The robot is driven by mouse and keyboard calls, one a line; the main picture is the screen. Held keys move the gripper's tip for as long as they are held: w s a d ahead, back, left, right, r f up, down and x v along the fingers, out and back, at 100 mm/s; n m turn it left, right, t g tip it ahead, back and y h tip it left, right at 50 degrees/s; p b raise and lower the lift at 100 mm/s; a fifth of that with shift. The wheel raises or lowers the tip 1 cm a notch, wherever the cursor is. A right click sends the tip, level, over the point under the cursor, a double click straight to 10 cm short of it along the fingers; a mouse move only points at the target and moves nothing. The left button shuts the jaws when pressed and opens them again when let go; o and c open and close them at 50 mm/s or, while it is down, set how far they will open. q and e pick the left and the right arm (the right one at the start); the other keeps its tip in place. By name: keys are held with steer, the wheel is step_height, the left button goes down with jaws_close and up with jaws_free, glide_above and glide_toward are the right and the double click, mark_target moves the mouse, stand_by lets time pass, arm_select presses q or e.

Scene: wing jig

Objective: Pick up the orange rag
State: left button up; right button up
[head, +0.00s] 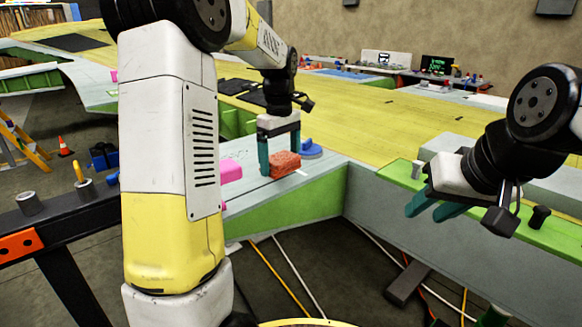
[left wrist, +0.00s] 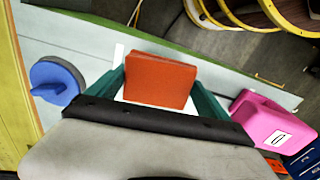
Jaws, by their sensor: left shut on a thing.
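The orange rag (head: 285,164) is a small folded block at the near edge of the pale wing surface. It also shows in the left wrist view (left wrist: 160,80), between the two teal fingers. My left gripper (head: 281,160) points down and is shut on the rag, with a finger on each side. I cannot tell whether the rag still touches the surface. My right gripper (head: 432,205) is at the right, over the wing's front edge, with its teal fingers apart and nothing seen between them.
A blue round-handled tool (head: 311,150) lies just right of the rag; it shows in the left wrist view (left wrist: 57,80). A pink case (left wrist: 265,117) stands on the other side, close to the fingers. A black rail with rolls (head: 60,205) is at the left.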

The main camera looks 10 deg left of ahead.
arm_select(q)
steer(key=s+d, duration=0.3)
steer(key=s, duration=0.4)
steer(key=s+d+r, duration=0.1)
steer(key=s+d, duration=0.2)
steer(key=s, duration=0.4)
steer(key=shift+s+r, duration=0.15)
steer(key=shift+s, duration=0.25)
